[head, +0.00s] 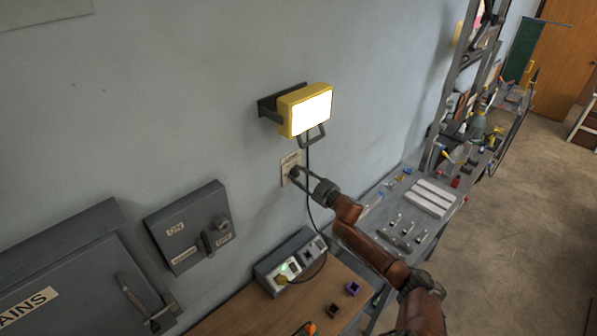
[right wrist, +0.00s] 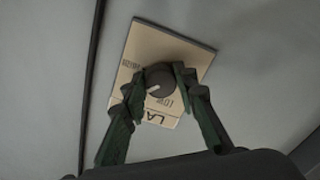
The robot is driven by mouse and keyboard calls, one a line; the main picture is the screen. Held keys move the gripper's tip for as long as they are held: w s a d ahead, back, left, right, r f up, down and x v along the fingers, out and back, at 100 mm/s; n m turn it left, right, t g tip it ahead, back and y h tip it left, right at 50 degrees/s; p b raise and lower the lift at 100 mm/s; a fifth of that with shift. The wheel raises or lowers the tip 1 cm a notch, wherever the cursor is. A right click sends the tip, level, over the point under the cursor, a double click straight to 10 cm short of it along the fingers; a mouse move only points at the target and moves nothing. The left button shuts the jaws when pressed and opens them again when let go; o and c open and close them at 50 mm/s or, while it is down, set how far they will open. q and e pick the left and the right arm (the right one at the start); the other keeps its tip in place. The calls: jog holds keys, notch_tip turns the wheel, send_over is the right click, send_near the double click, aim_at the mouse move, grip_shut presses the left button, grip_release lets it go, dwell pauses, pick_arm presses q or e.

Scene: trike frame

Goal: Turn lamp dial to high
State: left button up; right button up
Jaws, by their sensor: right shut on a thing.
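The lamp dial (right wrist: 160,78) is a dark round knob with a pale pointer mark, on a beige plate (right wrist: 190,52) fixed to the wall. The plate also shows in the head view (head: 288,163), below the lamp. My right gripper (right wrist: 158,85) is shut on the dial, with one finger on each side of it. It also shows in the head view (head: 297,174) at the plate. The pointer mark points toward the lower left in the right wrist view; part of the plate's lettering is hidden by the fingers. The yellow lamp (head: 306,110) is lit bright white. My left gripper is not in view.
A black cable (head: 308,190) hangs from the lamp close to my right gripper. A grey control box (head: 290,262) sits on the wooden bench (head: 235,312) below. Grey switch boxes (head: 188,226) are on the wall at left. A tool bench (head: 418,225) stands at right.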

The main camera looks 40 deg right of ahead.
jog(key=m+p, duration=0.1)
jog(key=m, duration=0.2)
jog(key=shift+m, duration=0.3)
jog(key=m, duration=0.2)
jog(key=shift+f+m+p, duration=0.1)
jog(key=shift+m+p, duration=0.2)
jog(key=shift+p, duration=0.05)
jog(key=shift+a+m, duration=0.1)
jog(key=shift+m, duration=1.6)
jog(key=o, duration=1.1)
jog(key=shift+o, duration=0.2)
jog(key=shift+s, duration=0.15)
